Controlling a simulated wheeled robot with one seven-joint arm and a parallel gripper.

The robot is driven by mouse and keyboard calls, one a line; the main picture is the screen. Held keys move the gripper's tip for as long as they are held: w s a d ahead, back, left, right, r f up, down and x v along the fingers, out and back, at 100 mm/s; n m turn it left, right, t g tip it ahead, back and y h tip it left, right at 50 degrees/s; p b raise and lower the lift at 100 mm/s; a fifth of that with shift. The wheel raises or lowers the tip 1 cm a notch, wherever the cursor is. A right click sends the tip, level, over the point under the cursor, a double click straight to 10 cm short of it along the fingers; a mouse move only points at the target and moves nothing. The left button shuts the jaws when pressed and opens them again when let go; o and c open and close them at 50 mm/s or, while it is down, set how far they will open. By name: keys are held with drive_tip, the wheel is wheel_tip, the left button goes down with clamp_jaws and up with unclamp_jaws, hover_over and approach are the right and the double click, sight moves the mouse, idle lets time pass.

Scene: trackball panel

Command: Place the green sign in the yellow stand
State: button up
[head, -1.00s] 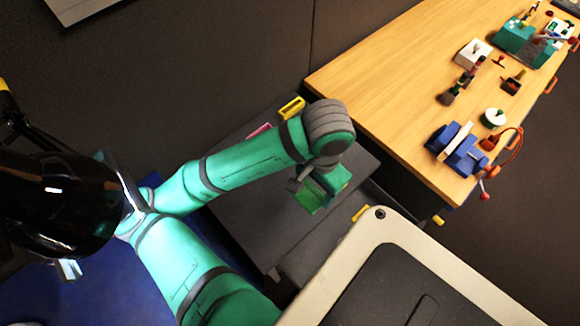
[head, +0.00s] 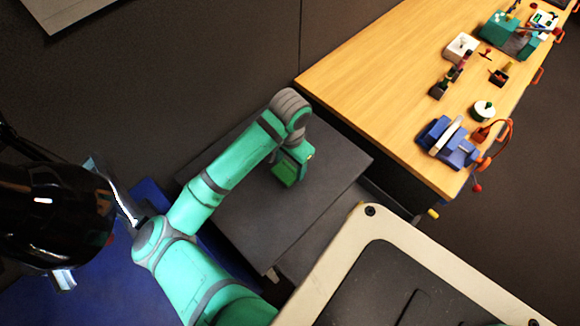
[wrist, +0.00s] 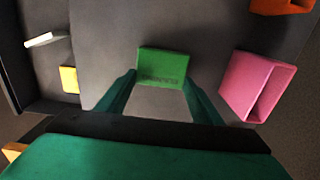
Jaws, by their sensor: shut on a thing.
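My gripper (wrist: 160,84) is shut on the green sign (wrist: 162,66), a small green block with dark lettering on its face. The sign sits between the two fingertips. In the head view my gripper (head: 297,158) points down over the dark grey surface, with the green sign (head: 285,174) below it. I cannot tell the gap between sign and surface. The yellow stand cannot be made out in the head view. In the wrist view a small yellow piece (wrist: 69,79) lies to the left of the sign; I cannot tell whether it is the stand.
A hollow pink stand (wrist: 257,87) is right of the sign, with an orange piece (wrist: 284,5) beyond it. A white piece (wrist: 45,39) lies at left. A wooden table (head: 365,80) with several devices, including a blue one (head: 447,143), stands to the right.

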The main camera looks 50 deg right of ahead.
drive_tip(key=shift+f, duration=1.15)
drive_tip(key=shift+f, duration=0.1)
drive_tip(key=o, duration=1.1)
